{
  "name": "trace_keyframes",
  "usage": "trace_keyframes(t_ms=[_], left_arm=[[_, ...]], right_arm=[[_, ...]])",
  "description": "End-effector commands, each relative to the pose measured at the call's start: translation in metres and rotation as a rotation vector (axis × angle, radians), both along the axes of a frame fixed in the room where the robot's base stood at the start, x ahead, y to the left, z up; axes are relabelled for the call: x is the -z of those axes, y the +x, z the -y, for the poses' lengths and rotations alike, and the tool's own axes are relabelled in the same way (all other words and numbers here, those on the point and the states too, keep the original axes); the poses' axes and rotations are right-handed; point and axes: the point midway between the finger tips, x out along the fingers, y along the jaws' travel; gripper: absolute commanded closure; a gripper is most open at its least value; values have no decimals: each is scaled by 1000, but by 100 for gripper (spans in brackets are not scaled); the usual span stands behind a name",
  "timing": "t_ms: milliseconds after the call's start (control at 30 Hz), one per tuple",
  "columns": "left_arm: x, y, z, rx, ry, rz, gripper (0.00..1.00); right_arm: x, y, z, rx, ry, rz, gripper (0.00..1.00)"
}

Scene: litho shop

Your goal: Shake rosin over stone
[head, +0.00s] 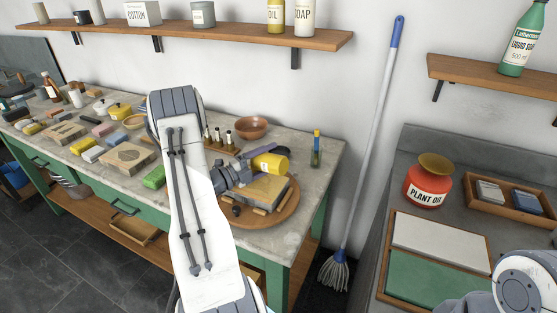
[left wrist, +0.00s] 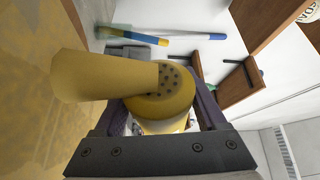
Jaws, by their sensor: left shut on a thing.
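My left gripper (head: 256,167) is shut on a yellow shaker (head: 273,163), which is tipped onto its side above the stone. In the left wrist view the shaker (left wrist: 160,105) sits between my two dark fingers (left wrist: 163,120), its holed end showing. A tan cone (left wrist: 100,77), seemingly a stream of rosin, extends from the holes toward a mottled yellow-brown surface (left wrist: 32,60) at the left. The tan stone (head: 268,190) lies on a round wooden board (head: 283,212), partly hidden by my gripper. My right gripper is out of view.
A brown bowl (head: 251,127) and small bottles (head: 217,138) stand behind the board. A jar with a blue-and-yellow item (head: 316,150) stands at the bench's right end. Several stones and blocks fill the bench's left part. A mop (head: 372,135) leans right of the bench.

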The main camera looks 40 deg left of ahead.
Motion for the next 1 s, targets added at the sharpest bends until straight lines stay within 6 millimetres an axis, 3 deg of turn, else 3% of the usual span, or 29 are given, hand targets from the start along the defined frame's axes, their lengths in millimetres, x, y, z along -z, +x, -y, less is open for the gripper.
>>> trace_keyframes(t_ms=[500, 1000], left_arm=[[0, -9, -36, -1, 0, 0, 84], [-29, -9, -40, 0, 660, -53, 84]], right_arm=[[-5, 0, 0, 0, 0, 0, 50], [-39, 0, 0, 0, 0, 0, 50]])
